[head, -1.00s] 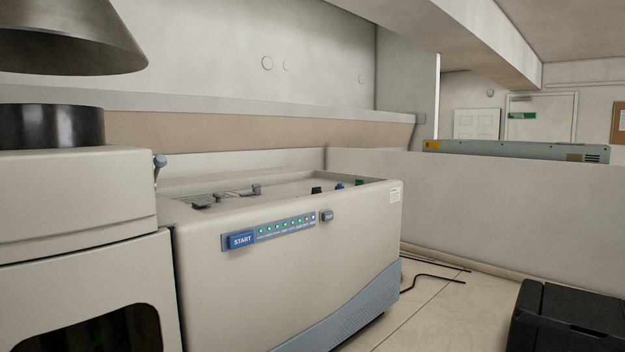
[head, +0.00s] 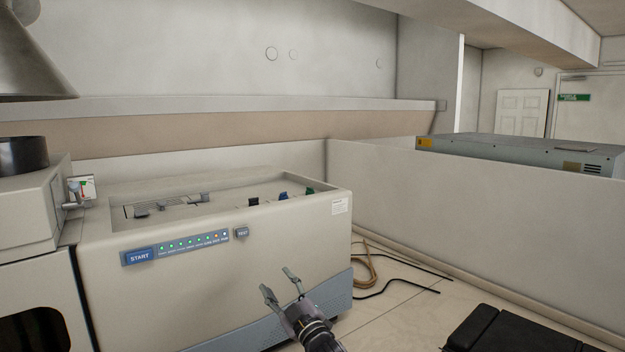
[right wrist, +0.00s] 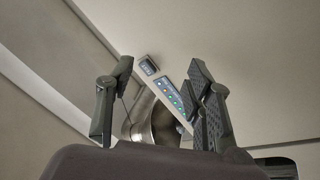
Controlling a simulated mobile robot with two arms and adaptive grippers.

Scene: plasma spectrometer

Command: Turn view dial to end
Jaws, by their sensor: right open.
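In the head view a small grey knob (head: 73,204) sticks out from the side of the left cabinet (head: 28,215). A small coloured scale plate (head: 83,187) stands just behind it. This is likely the view dial, but I see no readable label on it. My right gripper (head: 277,280) is open and empty, in front of the beige instrument (head: 200,290), well to the right of the knob and lower in the picture. In the right wrist view the open fingers (right wrist: 160,70) frame the instrument's light panel (right wrist: 172,97). The knob is not clear there. My left gripper is out of view.
The instrument front has a blue START button (head: 139,257), a row of lights and a small grey button (head: 241,232). Small clips (head: 283,196) stand on its recessed top. Cables (head: 400,280) lie on the bench at right, near a black box (head: 515,330).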

